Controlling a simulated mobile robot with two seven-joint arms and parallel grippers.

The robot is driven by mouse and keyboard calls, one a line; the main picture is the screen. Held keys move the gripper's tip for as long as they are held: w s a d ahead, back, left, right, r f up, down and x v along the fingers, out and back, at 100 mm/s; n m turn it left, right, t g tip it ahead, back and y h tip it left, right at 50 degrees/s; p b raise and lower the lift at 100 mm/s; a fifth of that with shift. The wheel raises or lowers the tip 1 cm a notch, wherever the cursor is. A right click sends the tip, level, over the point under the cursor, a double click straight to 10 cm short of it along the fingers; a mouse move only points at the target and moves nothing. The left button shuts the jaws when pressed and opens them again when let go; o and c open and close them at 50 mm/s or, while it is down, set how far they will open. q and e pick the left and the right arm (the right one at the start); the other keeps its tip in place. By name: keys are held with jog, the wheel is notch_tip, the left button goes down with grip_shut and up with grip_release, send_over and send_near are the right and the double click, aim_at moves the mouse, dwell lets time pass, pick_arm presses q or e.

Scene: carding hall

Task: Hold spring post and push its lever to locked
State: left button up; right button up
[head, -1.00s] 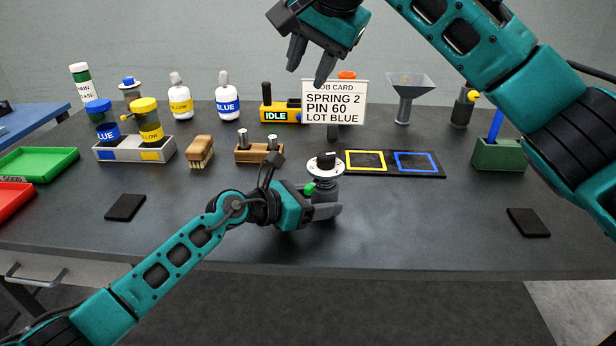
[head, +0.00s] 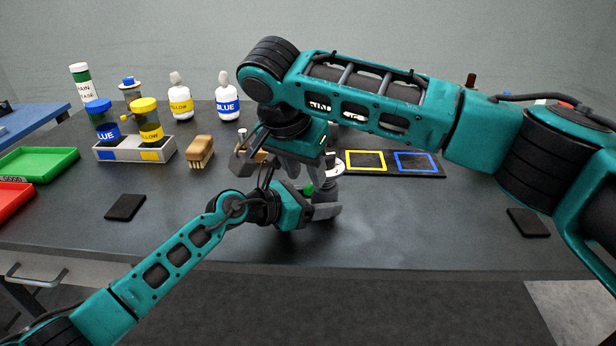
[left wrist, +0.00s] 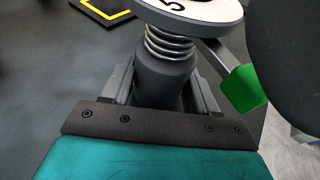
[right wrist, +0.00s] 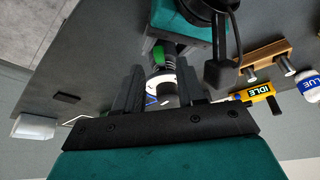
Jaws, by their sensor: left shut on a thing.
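The spring post (head: 334,168) stands near the table's front middle, with a dark body, a coil spring and a white numbered dial on top. My left gripper (head: 322,212) is shut around its body; the left wrist view shows the dark post (left wrist: 165,80) between the fingers. The lever's green tab (left wrist: 243,88) sticks out to the right of the post there, and shows small in the head view (head: 308,189). My right gripper (head: 307,172) points down just above the post. In the right wrist view its fingers are apart, with the white dial (right wrist: 160,83) between and beyond them.
A dark mat (head: 438,176) with yellow and blue squares lies right of the post. A brush (head: 200,150) and a tray (head: 110,153) of blue and yellow jars stand left. My right arm covers the job card. The front table is clear except for dark pads (head: 125,207).

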jog(key=shift+x, duration=1.35)
jog(key=shift+c, duration=0.3)
grip_shut()
